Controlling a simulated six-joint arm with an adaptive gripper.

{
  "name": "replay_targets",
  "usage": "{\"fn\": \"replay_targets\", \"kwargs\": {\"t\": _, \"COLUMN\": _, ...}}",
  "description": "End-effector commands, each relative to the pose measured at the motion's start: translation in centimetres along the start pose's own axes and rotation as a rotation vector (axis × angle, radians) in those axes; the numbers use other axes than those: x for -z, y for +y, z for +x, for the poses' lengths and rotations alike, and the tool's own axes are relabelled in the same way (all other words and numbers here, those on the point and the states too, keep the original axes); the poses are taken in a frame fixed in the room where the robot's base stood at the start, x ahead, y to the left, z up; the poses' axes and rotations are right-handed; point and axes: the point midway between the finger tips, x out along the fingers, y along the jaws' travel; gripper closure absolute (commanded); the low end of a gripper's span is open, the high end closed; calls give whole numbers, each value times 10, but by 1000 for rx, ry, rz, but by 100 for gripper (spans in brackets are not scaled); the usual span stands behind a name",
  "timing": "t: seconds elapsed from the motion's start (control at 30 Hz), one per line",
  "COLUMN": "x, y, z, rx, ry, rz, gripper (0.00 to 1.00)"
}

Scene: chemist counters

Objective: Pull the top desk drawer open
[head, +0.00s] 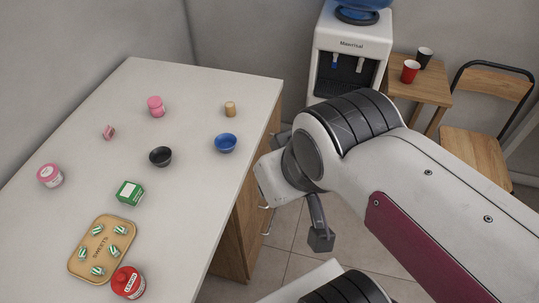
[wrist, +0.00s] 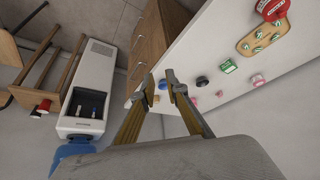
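The wooden desk drawers (wrist: 152,38) show in the wrist view under the white desk top, with small metal handles on their front. They look shut. In the head view the drawer unit (head: 238,232) is seen steeply from above at the desk's right side, and its handles (head: 267,222) stick out; my arm hides part of this front. My gripper (wrist: 159,84) is open and empty in the wrist view, its two fingers apart and pointing toward the desk. In the head view it is beside the drawer side of the desk, apart from the handles, and mostly hidden by my wrist.
The desk top (head: 200,185) holds a blue bowl (head: 226,144), black bowl (head: 160,157), green box (head: 130,192), sweets tray (head: 76,262) and red jar (head: 128,282). A water dispenser (head: 350,45), small table (head: 432,92) and chair (head: 480,150) stand beyond. Floor beside the drawers is clear.

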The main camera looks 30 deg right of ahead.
Motion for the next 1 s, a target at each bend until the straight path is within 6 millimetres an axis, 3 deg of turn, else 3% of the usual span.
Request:
{"fn": "replay_targets", "kwargs": {"t": 0.57, "x": -8, "y": 47, "z": 53, "rx": -75, "ry": -248, "rz": 149, "gripper": 86}}
{"fn": "replay_targets", "kwargs": {"t": 1.0, "x": 6, "y": 108, "z": 95, "rx": -164, "ry": -354, "rz": 180, "gripper": 86}}
